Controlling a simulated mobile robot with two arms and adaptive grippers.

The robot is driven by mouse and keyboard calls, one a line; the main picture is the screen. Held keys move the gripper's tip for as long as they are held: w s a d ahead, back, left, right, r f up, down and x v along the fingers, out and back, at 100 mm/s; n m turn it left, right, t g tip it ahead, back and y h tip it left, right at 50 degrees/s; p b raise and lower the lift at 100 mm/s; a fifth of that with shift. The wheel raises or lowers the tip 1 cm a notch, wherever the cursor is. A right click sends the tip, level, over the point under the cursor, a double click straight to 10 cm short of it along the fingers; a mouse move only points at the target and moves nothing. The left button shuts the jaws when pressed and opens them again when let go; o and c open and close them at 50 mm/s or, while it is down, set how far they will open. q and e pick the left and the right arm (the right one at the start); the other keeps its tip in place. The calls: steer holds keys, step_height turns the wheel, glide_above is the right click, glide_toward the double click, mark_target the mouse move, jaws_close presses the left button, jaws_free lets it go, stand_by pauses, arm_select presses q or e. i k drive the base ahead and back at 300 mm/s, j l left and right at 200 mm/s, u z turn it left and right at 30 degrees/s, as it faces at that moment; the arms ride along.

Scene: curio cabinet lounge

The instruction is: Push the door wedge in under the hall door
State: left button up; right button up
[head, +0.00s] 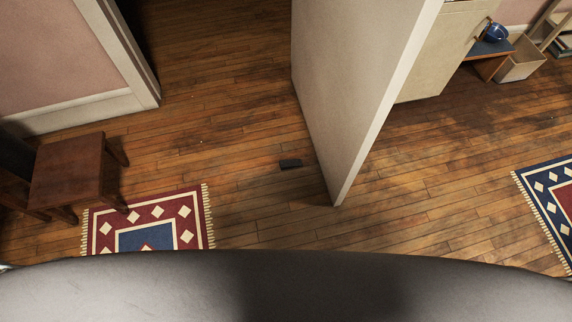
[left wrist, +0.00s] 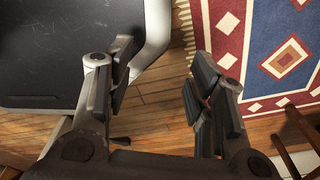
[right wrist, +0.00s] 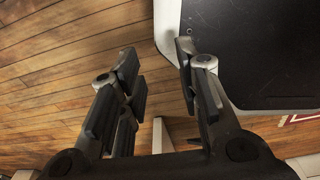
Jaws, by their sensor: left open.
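The door wedge (head: 291,163) is a small dark block lying flat on the wooden floor in the head view. It lies just left of the hall door (head: 345,90), a pale door standing ajar, with a narrow strip of floor between them. My left gripper (left wrist: 160,78) is open and empty in the left wrist view, over the floor near a red and blue rug. My right gripper (right wrist: 157,75) is open and empty in the right wrist view, over bare floor. Neither gripper shows in the head view, and the wedge is not clear in either wrist view.
Another rug (head: 550,205) lies at the right. A pale cabinet (head: 440,55) and an open box (head: 520,60) stand behind the door. The floor around the wedge is clear.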

mark_target(291, 163)
steer(key=i+j, duration=0.15)
steer(key=j, duration=0.2)
steer(key=i+j, duration=0.15)
steer(key=j, duration=0.15)
steer(key=i+j, duration=0.1)
steer(key=j, duration=0.25)
steer(key=i+j, duration=0.15)
steer(key=j, duration=0.2)
steer(key=i+j, duration=0.15)
steer(key=j, duration=0.2)
steer(key=i+j, duration=0.15)
steer(key=j, duration=0.15)
